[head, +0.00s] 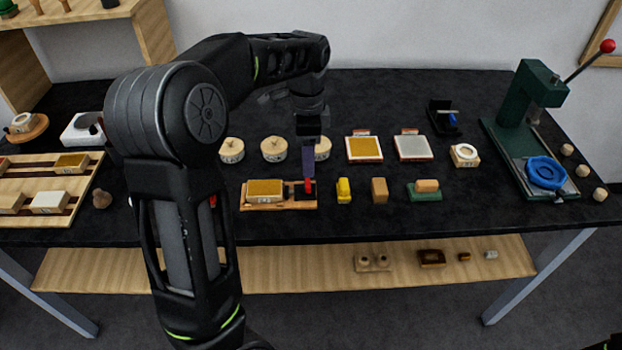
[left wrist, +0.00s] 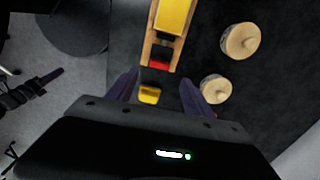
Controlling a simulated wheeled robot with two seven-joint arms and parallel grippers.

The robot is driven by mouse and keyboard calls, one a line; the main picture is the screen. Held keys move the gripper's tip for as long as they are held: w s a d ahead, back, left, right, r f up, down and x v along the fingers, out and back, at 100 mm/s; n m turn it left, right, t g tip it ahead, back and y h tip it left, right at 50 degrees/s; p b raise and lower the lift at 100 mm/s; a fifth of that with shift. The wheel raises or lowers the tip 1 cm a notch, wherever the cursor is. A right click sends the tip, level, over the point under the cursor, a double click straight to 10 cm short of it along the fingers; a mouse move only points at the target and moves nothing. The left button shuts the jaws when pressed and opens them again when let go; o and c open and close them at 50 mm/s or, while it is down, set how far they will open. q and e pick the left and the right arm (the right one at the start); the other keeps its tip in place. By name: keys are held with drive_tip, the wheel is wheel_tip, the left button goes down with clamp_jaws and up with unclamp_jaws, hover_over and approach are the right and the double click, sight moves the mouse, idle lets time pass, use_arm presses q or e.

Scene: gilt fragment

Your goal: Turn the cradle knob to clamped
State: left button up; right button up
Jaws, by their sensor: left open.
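The cradle (head: 249,206) is a low wooden stand near the front of the dark table, with a gilt-faced block (head: 265,190) lying in it. Its red knob (head: 309,186) is at the right end. In the left wrist view the red knob (left wrist: 158,65) shows at the end of the cradle (left wrist: 148,50), just beyond the fingertips. My left gripper (head: 308,170) points down over the knob. Its two purple fingers (left wrist: 160,88) are apart, with nothing held between them. What seems to be my right gripper (left wrist: 48,77) shows dark at the left wrist view's left edge; its jaw is unclear.
A yellow block (head: 343,190) stands right of the cradle, then a brown block (head: 379,190) and a green-based piece (head: 424,190). Round wooden pieces (head: 274,149) stand behind. A green press (head: 525,110) is far right. My left arm hides part of the table.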

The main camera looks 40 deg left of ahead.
sight(308, 181)
use_arm(q)
drive_tip(key=shift+s+r, duration=0.1)
drive_tip(key=shift+f, duration=0.2)
wheel_tip(308, 181, down, 8)
drive_tip(key=shift+r+p, duration=0.25)
drive_tip(key=shift+p, duration=0.3)
clamp_jaws()
idle(0.5)
